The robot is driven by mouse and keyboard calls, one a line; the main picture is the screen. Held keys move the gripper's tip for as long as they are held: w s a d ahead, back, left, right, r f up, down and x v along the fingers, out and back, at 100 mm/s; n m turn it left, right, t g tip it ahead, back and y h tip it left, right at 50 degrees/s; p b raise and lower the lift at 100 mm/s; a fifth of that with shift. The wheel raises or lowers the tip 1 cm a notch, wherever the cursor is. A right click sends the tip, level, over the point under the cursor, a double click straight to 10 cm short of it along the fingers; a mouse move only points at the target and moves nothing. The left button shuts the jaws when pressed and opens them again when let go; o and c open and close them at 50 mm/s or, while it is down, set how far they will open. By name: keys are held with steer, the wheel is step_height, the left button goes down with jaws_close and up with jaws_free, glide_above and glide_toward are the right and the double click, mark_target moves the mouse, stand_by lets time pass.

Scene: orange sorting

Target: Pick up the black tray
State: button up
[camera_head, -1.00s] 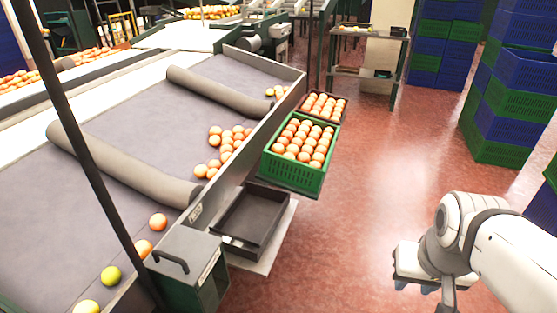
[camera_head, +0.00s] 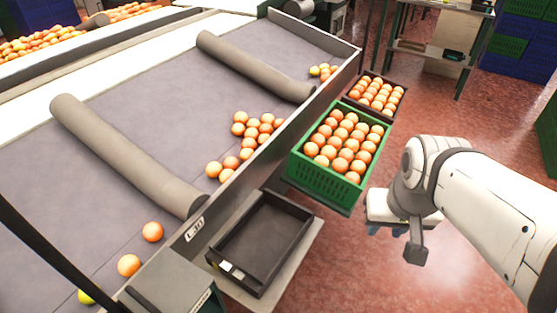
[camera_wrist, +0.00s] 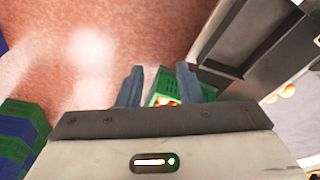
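The black tray (camera_head: 262,243) is empty and sits on a pale shelf beside the conveyor's lower edge in the head view. It has low walls and small white labels on its near left side. My gripper (camera_head: 385,230) is to the right of the tray and apart from it, over the red floor. In the wrist view my gripper (camera_wrist: 158,86) shows two bluish fingers spread apart with nothing held between them. A dark shape at the upper right of the wrist view may be the tray or the conveyor side; I cannot tell.
A green crate full of oranges (camera_head: 327,182) stands just beyond the tray, with a dark tray of oranges (camera_head: 378,96) behind it. The sloped conveyor (camera_head: 130,180) with loose oranges lies left. Red floor (camera_head: 345,275) is clear right of the tray.

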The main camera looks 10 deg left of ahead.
steer(key=m+g, duration=0.3)
steer(key=m, duration=0.2)
glide_above(288, 250)
step_height(288, 250, down, 20)
step_height(288, 250, down, 7)
steer(key=shift+r, duration=0.1)
steer(key=shift+f, duration=0.4)
steer(key=shift+c, duration=0.4)
jaws_close()
